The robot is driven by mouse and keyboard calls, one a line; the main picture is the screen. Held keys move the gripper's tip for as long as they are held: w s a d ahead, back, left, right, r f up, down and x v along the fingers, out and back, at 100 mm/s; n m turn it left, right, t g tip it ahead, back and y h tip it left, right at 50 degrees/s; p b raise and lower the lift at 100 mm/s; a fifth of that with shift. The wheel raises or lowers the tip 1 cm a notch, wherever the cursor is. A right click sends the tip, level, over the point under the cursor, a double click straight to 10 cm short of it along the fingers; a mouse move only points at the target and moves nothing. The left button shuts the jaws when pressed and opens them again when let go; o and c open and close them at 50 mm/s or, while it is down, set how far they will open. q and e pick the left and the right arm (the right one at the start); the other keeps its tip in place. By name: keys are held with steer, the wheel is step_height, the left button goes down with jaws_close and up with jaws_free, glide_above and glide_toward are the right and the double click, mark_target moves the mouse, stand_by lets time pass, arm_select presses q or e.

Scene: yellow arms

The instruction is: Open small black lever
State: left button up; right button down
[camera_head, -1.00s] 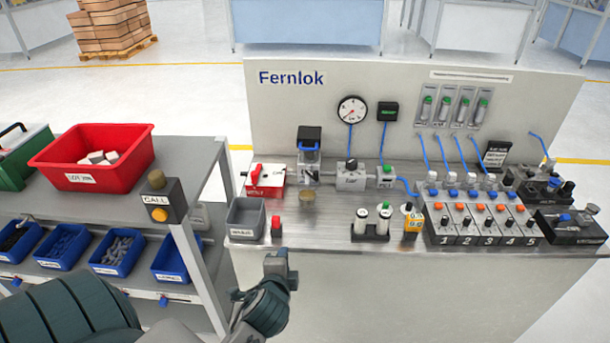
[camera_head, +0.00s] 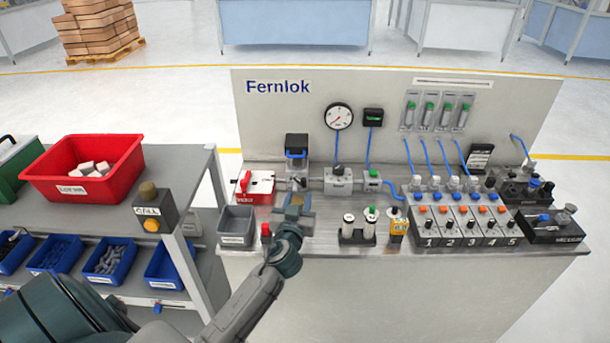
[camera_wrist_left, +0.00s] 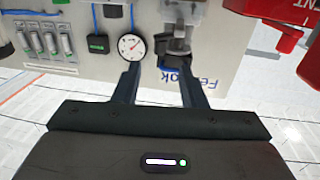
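A small dark lever-like part (camera_head: 299,184) sits on the pipe fitting between the red-handled white box (camera_head: 252,188) and the grey regulator block (camera_head: 338,182). It is too small to tell its exact position. My left gripper (camera_head: 296,203) is just in front of and below it, over the bench's front area, apart from it. In the left wrist view the two fingers (camera_wrist_left: 160,85) are spread with nothing between them. Beyond them are the round gauge (camera_wrist_left: 132,46) and a dark filter unit (camera_wrist_left: 178,45), upside down. My right gripper is not in view.
A grey bin (camera_head: 237,226) and a red button (camera_head: 265,230) stand left of my gripper. The tall back panel (camera_head: 260,130) closes off the rear. A call box (camera_head: 152,210) stands on the left shelf.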

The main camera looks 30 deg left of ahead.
mark_target(302, 182)
arm_select(q)
steer(key=p+x, duration=0.2)
steer(key=x, duration=0.7)
steer(key=shift+r+p, duration=0.1)
steer(key=shift+p, duration=0.3)
steer(key=shift+x, duration=0.85)
jaws_close()
